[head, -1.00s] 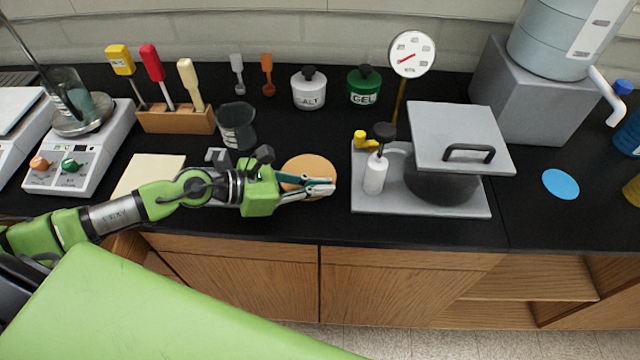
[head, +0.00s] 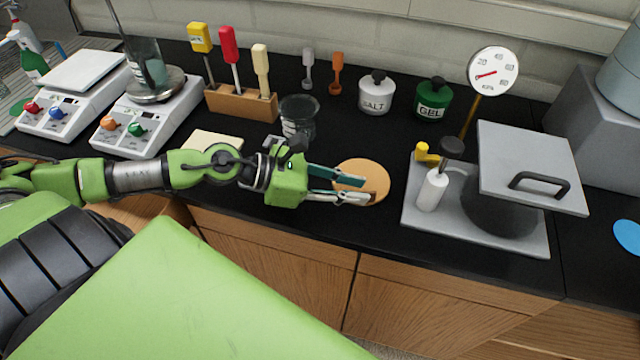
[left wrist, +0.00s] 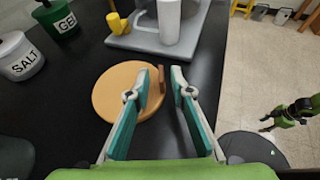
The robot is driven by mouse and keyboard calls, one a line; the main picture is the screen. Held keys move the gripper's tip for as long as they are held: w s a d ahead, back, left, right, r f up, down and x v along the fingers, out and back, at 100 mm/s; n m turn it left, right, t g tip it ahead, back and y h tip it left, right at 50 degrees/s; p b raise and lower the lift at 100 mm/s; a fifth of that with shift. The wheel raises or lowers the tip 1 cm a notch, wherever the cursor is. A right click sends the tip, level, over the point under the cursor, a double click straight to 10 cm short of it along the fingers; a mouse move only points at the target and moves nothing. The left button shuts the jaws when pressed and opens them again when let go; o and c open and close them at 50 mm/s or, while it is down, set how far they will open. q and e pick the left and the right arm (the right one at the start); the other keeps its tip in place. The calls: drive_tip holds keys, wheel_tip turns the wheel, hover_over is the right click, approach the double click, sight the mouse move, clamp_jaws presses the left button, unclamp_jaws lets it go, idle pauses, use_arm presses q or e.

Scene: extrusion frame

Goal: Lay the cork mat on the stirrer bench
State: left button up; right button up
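The cork mat (head: 374,172) is a round tan disc lying on the black bench top; it also shows in the left wrist view (left wrist: 115,88). A small brown tab (left wrist: 161,79) stands at its edge. My left gripper (head: 352,186) is open at the mat, its fingertips apart on either side of the tab in the wrist view (left wrist: 163,88). Whether the fingers touch it I cannot tell. The stirrers (head: 145,118) stand on the bench at the left, one holding a beaker. My right gripper (left wrist: 292,112) seems to show small over the floor, its opening unclear.
A grey tray (head: 425,222) with a pump bottle and lidded pot stands right of the mat. A dark beaker (head: 298,118), salt jar (head: 376,95) and green gel jar (head: 432,102) stand behind. A pale pad (head: 212,143) lies near the stirrers.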

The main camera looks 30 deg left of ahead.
use_arm(q)
drive_tip(key=shift+s+a+r, duration=0.1)
drive_tip(key=shift+s+a, duration=0.35)
drive_tip(key=shift+s+a+r, duration=0.15)
drive_tip(key=shift+r, duration=0.1)
drive_tip(key=shift+p+v, duration=0.8)
drive_tip(key=shift+v, duration=1.45)
drive_tip(key=shift+s+a+r, duration=0.3)
drive_tip(key=shift+s+a, duration=0.05)
drive_tip(key=shift+a, duration=0.1)
